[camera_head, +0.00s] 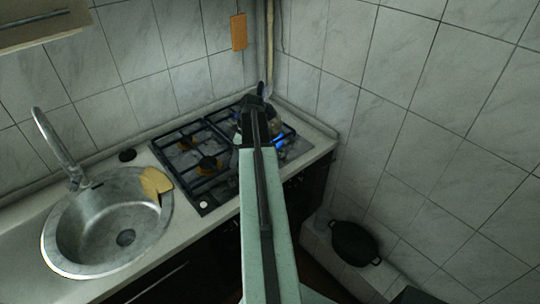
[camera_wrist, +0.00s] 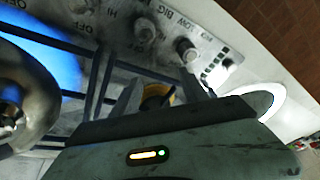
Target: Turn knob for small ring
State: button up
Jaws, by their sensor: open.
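The gas stove (camera_head: 203,201) has black grates, and a blue flame (camera_head: 281,138) burns at its right side. In the wrist view, a pale control panel (camera_wrist: 215,62) carries round knobs, including a grey one (camera_wrist: 187,49) and another to its left (camera_wrist: 145,28). Labels including HI, LOW, BIG and OFF are printed near them. Which knob serves the small ring cannot be told. My gripper (camera_wrist: 160,88) is open, with its fingers pointing toward the panel and apart from the knobs.
A metal pot or kettle (camera_wrist: 28,95) stands close at the left of the wrist view, beside the blue flame (camera_wrist: 40,50). A black pot (camera_head: 354,243) sits low on the right.

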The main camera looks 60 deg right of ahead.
jog(key=s+d+r+n+t, duration=0.1)
jog(key=s+d+r, duration=0.1)
jog(key=s+d, duration=0.95)
jog(key=b+x, duration=0.2)
jog(key=x, duration=0.1)
jog(key=b+x, duration=0.2)
jog(key=w+d+b+x, duration=0.1)
jog(key=b+x, duration=0.2)
jog(key=shift+a+f, duration=0.1)
jog(key=shift+f, duration=0.2)
jog(key=shift+r, duration=0.15)
